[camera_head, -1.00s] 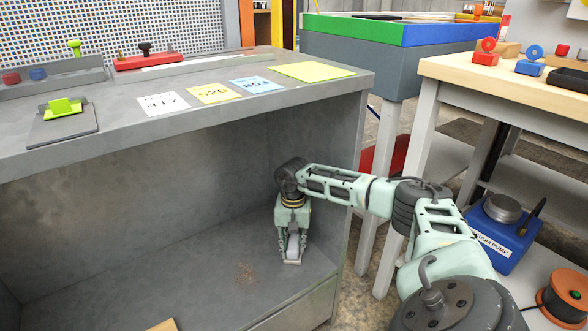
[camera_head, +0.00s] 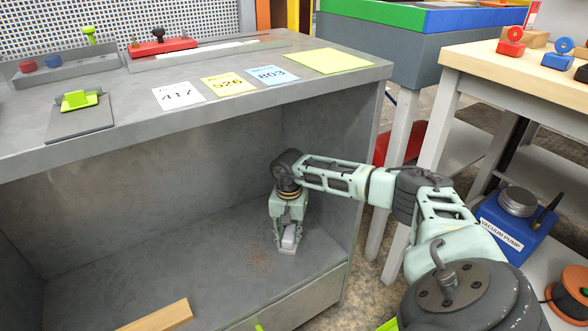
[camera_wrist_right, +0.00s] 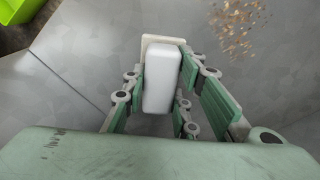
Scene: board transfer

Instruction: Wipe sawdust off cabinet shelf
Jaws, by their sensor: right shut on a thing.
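My right gripper (camera_head: 287,245) reaches into the open cabinet and is shut on a white block with a flat pale base (camera_head: 290,238). The block also shows between the fingers in the right wrist view (camera_wrist_right: 162,78). It is low over the shelf (camera_head: 200,265); I cannot tell whether its base touches. Brown sawdust (camera_head: 258,262) lies on the shelf just left of the gripper. In the right wrist view loose sawdust flakes (camera_wrist_right: 240,25) lie at the upper right, apart from the block. My left gripper is out of view.
The cabinet top (camera_head: 235,115) hangs above my right arm, and the cabinet's side wall (camera_head: 350,170) stands close to its right. A wooden board (camera_head: 160,318) shows at the bottom left. A blue vacuum pump (camera_head: 510,230) stands under the table at right.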

